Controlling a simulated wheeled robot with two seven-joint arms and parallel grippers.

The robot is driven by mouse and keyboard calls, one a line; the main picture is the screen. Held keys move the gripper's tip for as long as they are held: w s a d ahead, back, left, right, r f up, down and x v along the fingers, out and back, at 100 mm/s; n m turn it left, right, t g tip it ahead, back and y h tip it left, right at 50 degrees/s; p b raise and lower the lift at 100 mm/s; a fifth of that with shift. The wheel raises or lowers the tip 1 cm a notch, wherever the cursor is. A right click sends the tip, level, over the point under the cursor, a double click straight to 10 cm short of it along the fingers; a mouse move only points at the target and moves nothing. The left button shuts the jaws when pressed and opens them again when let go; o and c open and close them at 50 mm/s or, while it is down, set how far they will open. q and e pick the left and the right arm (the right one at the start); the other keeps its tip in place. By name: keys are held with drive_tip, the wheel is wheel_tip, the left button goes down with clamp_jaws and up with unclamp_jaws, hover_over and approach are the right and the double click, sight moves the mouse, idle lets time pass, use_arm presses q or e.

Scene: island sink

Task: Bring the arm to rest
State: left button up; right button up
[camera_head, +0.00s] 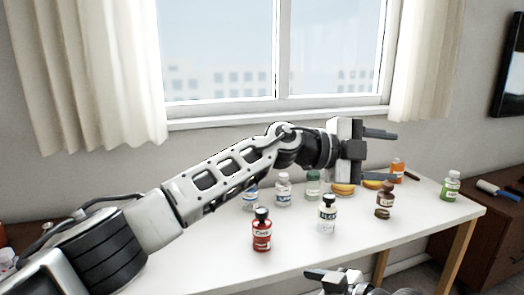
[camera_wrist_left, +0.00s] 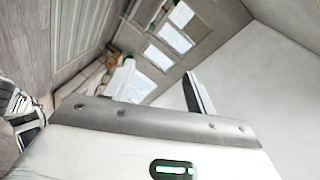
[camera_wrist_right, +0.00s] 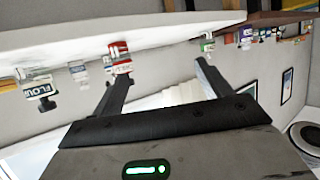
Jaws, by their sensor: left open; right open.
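My left arm (camera_head: 225,180) stretches from the lower left across the view, above the white table. My right gripper (camera_head: 340,283) shows only partly at the bottom edge of the head view, low in front of the table. In the right wrist view its fingers (camera_wrist_right: 163,80) are wide apart and empty; the red bottle (camera_wrist_right: 120,57) appears beyond one fingertip.
The white table (camera_head: 290,255) holds a red bottle (camera_head: 261,234), a flour bottle (camera_head: 327,217), a brown bottle (camera_head: 385,203), a green-labelled bottle (camera_head: 450,189), an orange bottle (camera_head: 397,171) and others behind my left arm. A brown cabinet (camera_head: 495,235) stands at right. The table's front is clear.

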use_arm(q)
drive_tip(key=s+a+f+n+t+y, duration=0.3)
drive_tip(key=a+f+n+t, duration=0.4)
drive_tip(key=a+f+n, duration=0.45)
drive_tip(key=s+a+f+n+t+y, duration=0.2)
drive_tip(key=a+f+n+t+y, duration=0.2)
drive_tip(key=a+f+n+t, duration=0.7)
drive_tip(key=s+a+f+n+g+y, duration=0.2)
drive_tip(key=s+a+f, duration=0.4)
drive_tip(key=s+f, duration=0.3)
drive_tip(key=s+a+f+n+g+y, duration=0.2)
drive_tip(key=s+a+f+g+y, duration=0.2)
drive_tip(key=s+a+f+g, duration=0.3)
drive_tip(key=s+f, duration=0.2)
drive_tip(key=s, duration=0.1)
drive_tip(key=shift+s+a+f+n, duration=0.25)
drive_tip(key=shift+s+f+n, duration=0.05)
drive_tip(key=shift+n, duration=0.05)
use_arm(e)
drive_tip(key=s+d+f+m+t+h, duration=0.1)
drive_tip(key=s+d+f+m+h, duration=0.2)
drive_tip(key=s+f, duration=0.4)
drive_tip(key=s+d+f+m+h, duration=0.3)
drive_tip(key=s+f, duration=0.5)
drive_tip(key=s, duration=0.3)
drive_tip(key=shift+s+f+m+t+h, duration=0.15)
drive_tip(key=shift+s+m+t+h, duration=0.2)
drive_tip(key=shift+m+h, duration=0.3)
